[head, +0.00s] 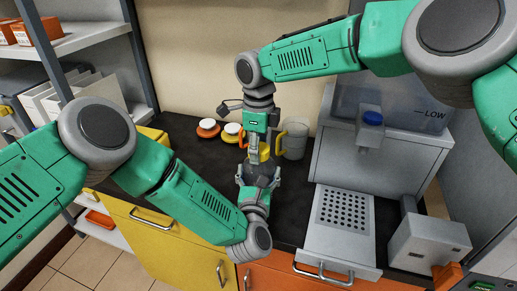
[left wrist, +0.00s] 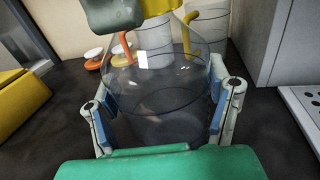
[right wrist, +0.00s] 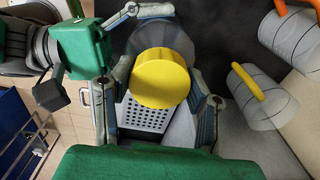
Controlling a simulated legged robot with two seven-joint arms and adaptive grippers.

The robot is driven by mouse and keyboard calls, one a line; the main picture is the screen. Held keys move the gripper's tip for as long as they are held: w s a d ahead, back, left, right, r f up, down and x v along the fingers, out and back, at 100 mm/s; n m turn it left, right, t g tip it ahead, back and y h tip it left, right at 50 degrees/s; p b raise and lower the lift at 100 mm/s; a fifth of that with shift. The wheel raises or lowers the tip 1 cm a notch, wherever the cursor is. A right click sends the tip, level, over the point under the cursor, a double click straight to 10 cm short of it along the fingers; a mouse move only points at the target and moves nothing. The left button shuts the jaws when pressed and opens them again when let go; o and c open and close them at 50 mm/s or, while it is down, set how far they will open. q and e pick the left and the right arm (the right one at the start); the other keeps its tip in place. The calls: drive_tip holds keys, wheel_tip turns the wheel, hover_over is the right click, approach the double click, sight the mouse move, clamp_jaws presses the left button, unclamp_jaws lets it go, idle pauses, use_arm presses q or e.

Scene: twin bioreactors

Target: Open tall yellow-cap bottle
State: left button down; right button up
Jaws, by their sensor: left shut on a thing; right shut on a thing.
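The tall bottle is clear and see-through, with its wide body (left wrist: 160,98) upright between the fingers of my left gripper (left wrist: 163,112). In the head view my left gripper (head: 258,176) holds it low, above the dark counter. The yellow cap (right wrist: 161,78) is at the bottle's top, between the fingers of my right gripper (right wrist: 160,92); the cap's lower part also shows in the left wrist view (left wrist: 160,7). In the head view my right gripper (head: 257,150) comes from above and hides most of the cap. I cannot tell whether the cap is loosened.
A clear mug with a yellow handle (head: 295,141) stands behind the bottle, beside one with an orange handle (left wrist: 153,44). Orange (head: 208,128) and yellow (head: 231,132) white-topped items sit farther left. A grey machine with a perforated tray (head: 345,212) stands right. The dark counter (head: 183,132) is clear at left.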

drive_tip(key=n, duration=0.4)
drive_tip(key=shift+n, duration=0.3)
drive_tip(key=n, duration=0.3)
drive_tip(key=shift+r+n, duration=0.1)
drive_tip(key=shift+n, duration=0.3)
drive_tip(key=n, duration=0.4)
drive_tip(key=shift+w, duration=0.1)
drive_tip(key=n, duration=0.4)
drive_tip(key=shift+d+n, duration=0.1)
drive_tip(key=shift+n, duration=0.2)
drive_tip(key=n, duration=1.2)
drive_tip(key=shift+w+r+n, duration=0.1)
drive_tip(key=shift+n, duration=0.3)
drive_tip(key=n, duration=0.4)
drive_tip(key=shift+d, duration=0.1)
drive_tip(key=n, duration=0.4)
drive_tip(key=shift+n, duration=0.3)
drive_tip(key=n, duration=1.9)
drive_tip(key=shift+n, duration=0.4)
drive_tip(key=n, duration=0.6)
drive_tip(key=shift+a+n, duration=0.25)
drive_tip(key=shift+n, duration=0.45)
